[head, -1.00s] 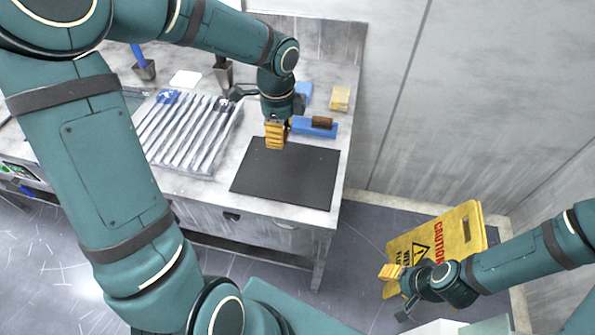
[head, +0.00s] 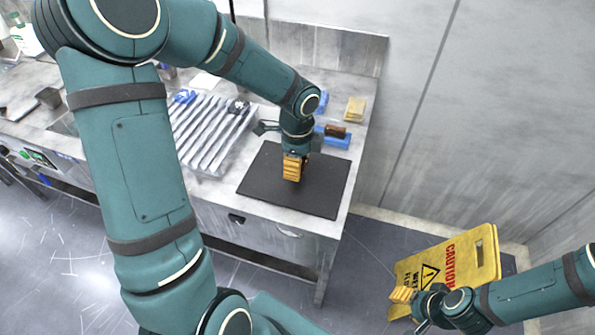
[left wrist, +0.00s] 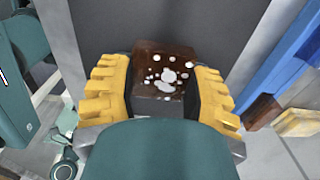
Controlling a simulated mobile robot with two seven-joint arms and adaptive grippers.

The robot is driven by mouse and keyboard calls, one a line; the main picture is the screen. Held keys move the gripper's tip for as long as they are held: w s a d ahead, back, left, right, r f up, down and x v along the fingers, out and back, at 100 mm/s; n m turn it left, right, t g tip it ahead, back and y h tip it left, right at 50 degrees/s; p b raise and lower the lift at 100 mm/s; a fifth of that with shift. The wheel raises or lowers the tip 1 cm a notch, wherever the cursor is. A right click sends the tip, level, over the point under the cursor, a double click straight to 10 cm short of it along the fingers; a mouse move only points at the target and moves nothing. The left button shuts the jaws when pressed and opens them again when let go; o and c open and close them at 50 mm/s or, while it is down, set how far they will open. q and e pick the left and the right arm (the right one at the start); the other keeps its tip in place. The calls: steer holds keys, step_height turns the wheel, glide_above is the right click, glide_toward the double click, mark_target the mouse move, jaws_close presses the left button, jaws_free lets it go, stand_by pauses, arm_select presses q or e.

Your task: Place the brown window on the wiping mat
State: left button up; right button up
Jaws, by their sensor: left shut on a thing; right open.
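The brown window (left wrist: 165,72) is a dark brown block with white spots on its face, held between the yellow fingers of my left gripper in the left wrist view. In the head view my left gripper (head: 292,168) points down over the dark wiping mat (head: 318,196), near its upper middle, and hides the window. The mat also shows behind the window in the left wrist view (left wrist: 150,22). I cannot tell whether the window touches the mat. My right gripper (head: 404,295) is open, low at the right, beside a yellow caution sign and away from the table.
A blue block (head: 338,141) with a brown piece (head: 335,131) on it lies behind the mat, near a yellow block (head: 355,109). A ribbed grey rack (head: 205,130) stands left of the mat. The caution sign (head: 462,262) stands on the floor at right.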

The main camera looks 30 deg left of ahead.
arm_select(q)
step_height(320, 180, down, 3)
steer(key=shift+w+r+b, duration=0.1)
steer(key=shift+b, duration=0.3)
steer(key=o, duration=1.2)
step_height(320, 180, up, 12)
steer(key=p, duration=0.3)
steer(key=shift+r+p, duration=0.1)
steer(key=shift+p, duration=0.25)
